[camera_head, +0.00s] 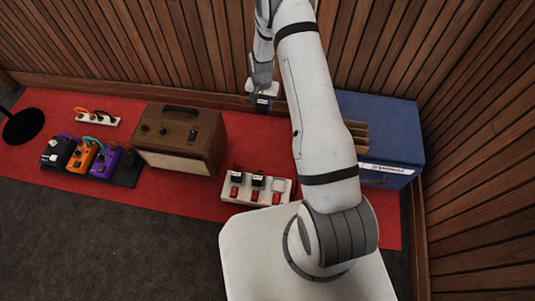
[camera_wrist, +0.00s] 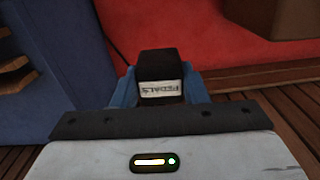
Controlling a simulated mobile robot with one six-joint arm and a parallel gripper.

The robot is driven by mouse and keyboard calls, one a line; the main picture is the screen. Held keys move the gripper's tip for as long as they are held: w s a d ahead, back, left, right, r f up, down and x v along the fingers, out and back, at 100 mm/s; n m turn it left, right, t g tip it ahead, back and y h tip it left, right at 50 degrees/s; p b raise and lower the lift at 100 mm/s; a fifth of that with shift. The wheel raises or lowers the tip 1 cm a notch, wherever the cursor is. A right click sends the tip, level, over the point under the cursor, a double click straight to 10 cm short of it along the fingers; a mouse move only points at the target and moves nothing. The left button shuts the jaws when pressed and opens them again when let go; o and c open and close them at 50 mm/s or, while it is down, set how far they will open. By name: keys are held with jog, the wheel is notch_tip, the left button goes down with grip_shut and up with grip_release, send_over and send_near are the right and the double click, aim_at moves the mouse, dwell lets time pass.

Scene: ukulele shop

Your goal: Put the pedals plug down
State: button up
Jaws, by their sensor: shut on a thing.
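The pedals plug (camera_wrist: 160,67) is a black block with a white label reading PEDALS in the wrist view. My gripper (camera_wrist: 158,82) is shut on it, with a blue finger on each side. In the head view the plug (camera_head: 263,99) is small and dark, held by my gripper (camera_head: 262,92) near the wooden back wall, beyond the power strip. The white power strip (camera_head: 257,201) lies on the red mat, with dark plugs in some sockets and red switches along its front. My arm hides part of the area to its right.
A brown amplifier (camera_head: 178,141) stands left of the strip. Farther left are several colored pedals (camera_head: 82,157) and a smaller white strip (camera_head: 97,118). A blue box (camera_head: 385,120) stands at the right.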

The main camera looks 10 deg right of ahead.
jog(key=s+f+m+b, duration=0.1)
jog(key=f, duration=0.9)
jog(key=f+m+b, duration=0.1)
jog(key=f+b, duration=0.1)
jog(key=f, duration=0.8)
jog(key=s+f+m+b, duration=0.1)
jog(key=f+b, duration=0.1)
jog(key=f, duration=0.7)
jog(key=shift+s+f+m, duration=0.35)
jog(key=shift+f+m, duration=0.05)
jog(key=shift+f+b, duration=0.1)
jog(key=shift+b, duration=0.2)
jog(key=shift+f, duration=0.15)
jog(key=o, duration=0.8)
